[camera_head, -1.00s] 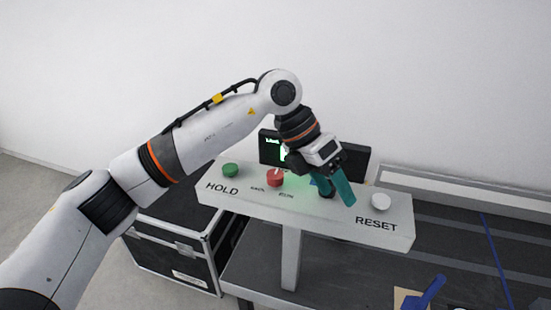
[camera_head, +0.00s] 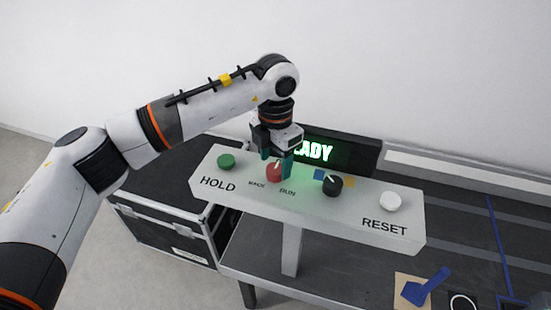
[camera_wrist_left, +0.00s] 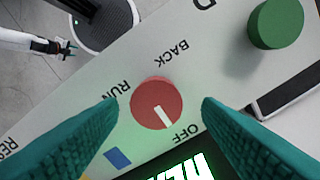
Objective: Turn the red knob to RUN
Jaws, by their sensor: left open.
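The red knob (camera_head: 274,173) sits on the white panel (camera_head: 300,228), between the green button and the black knob. In the left wrist view the red knob (camera_wrist_left: 157,103) has a white pointer mark aimed down right, near the OFF label (camera_wrist_left: 187,132). The RUN label (camera_wrist_left: 118,87) is on its upper left and BACK (camera_wrist_left: 170,53) above it. My left gripper (camera_head: 276,160) points down at the red knob, its teal fingers open on either side with gaps to the knob in the wrist view. My right gripper (camera_wrist_left: 66,48) shows small at upper left there; its jaws are too small to judge.
The panel also holds a green button (camera_head: 226,161) by HOLD, a black knob (camera_head: 332,186) and a white button (camera_head: 390,201) by RESET. Behind stands a display (camera_head: 345,153) with green letters, partly hidden by my gripper. A black case (camera_head: 175,225) stands at left.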

